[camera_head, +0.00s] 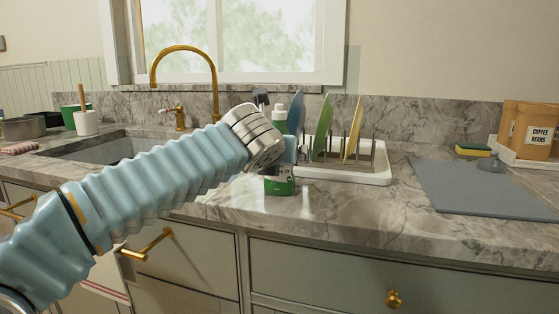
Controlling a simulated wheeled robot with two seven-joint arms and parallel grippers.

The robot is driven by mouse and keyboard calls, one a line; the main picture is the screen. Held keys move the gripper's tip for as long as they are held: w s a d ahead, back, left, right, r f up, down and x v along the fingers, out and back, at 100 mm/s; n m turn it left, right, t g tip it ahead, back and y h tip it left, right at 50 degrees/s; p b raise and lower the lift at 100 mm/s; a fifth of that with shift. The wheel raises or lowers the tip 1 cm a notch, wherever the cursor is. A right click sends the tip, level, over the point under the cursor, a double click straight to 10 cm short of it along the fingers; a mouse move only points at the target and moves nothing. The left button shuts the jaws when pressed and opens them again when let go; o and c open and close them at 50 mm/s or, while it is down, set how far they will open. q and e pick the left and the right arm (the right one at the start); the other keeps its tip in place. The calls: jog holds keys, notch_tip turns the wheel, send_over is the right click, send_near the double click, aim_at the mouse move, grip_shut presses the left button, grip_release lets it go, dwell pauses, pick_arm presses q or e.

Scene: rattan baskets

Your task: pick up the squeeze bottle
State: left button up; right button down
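The middle is hidden behind the gripper. My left gripper (287,152) is right at the bottle, at the end of the arm that comes in from the left. Its fingers are mostly hidden by the wrist, so I cannot tell whether they touch the bottle or are closed. My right gripper is not in view.
A white dish rack (345,175) with upright plates stands just behind and right of the bottle. A grey mat (480,188) lies further right, near a sponge (473,150) and a coffee beans box (528,128). The sink (100,150) and gold faucet (213,85) are at the left.

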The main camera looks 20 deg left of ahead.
pick_arm(q)
jog(key=shift+w+f, duration=0.15)
jog(key=shift+w, duration=0.25)
jog(key=shift+c, duration=0.5)
jog(key=c, duration=1.2)
